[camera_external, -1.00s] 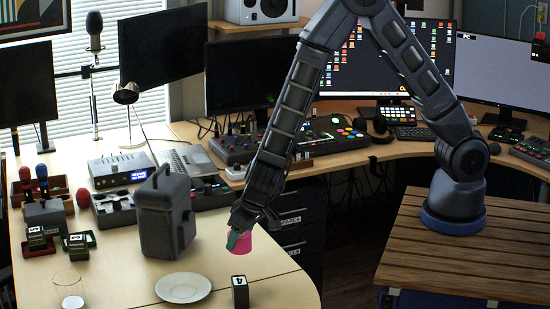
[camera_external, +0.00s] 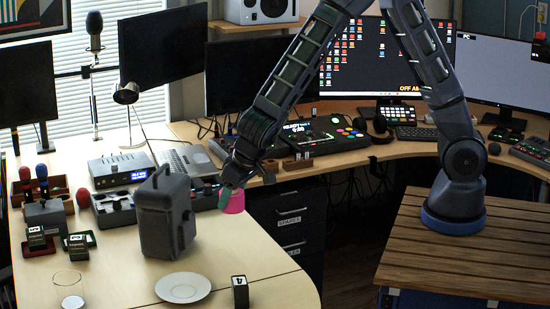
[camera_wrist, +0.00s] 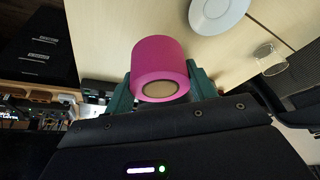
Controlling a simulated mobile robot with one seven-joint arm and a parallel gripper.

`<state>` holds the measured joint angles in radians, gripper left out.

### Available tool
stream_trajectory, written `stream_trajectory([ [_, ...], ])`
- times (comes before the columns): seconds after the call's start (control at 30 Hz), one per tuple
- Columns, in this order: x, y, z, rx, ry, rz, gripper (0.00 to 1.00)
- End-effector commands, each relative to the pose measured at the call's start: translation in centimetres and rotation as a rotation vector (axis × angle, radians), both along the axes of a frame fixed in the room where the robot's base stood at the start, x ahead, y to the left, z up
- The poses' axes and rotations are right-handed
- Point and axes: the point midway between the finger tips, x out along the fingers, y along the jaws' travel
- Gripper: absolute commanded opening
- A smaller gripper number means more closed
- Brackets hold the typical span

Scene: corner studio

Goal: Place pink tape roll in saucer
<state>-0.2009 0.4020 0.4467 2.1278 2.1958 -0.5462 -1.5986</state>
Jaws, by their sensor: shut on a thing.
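My gripper (camera_external: 226,193) is shut on the pink tape roll (camera_external: 236,202) and holds it above the table, behind the saucer and to its upper right in the external view. In the wrist view the pink tape roll (camera_wrist: 158,62) sits between the two green fingers of my gripper (camera_wrist: 160,82), its cardboard core facing the camera. The white saucer (camera_external: 183,288) lies flat and empty near the table's front; it also shows at the top of the wrist view (camera_wrist: 216,12). The tape roll is clear of the saucer.
A small black block marked 4 (camera_external: 240,291) stands just right of the saucer. A dark grey canister (camera_external: 166,215) stands behind it. A clear glass (camera_external: 69,288) is to the left. The pale table (camera_external: 245,250) is bare between roll and saucer.

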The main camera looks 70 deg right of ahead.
Motion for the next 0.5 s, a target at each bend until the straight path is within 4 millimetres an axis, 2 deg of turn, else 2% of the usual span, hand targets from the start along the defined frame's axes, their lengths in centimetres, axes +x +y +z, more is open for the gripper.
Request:
stream_trajectory([
  [0.3,5.2,8.2,0.1,-0.003,0.004,0.180,0.31],
  [0.5,7.7,12.1,0.5,0.002,0.004,0.266,0.31],
])
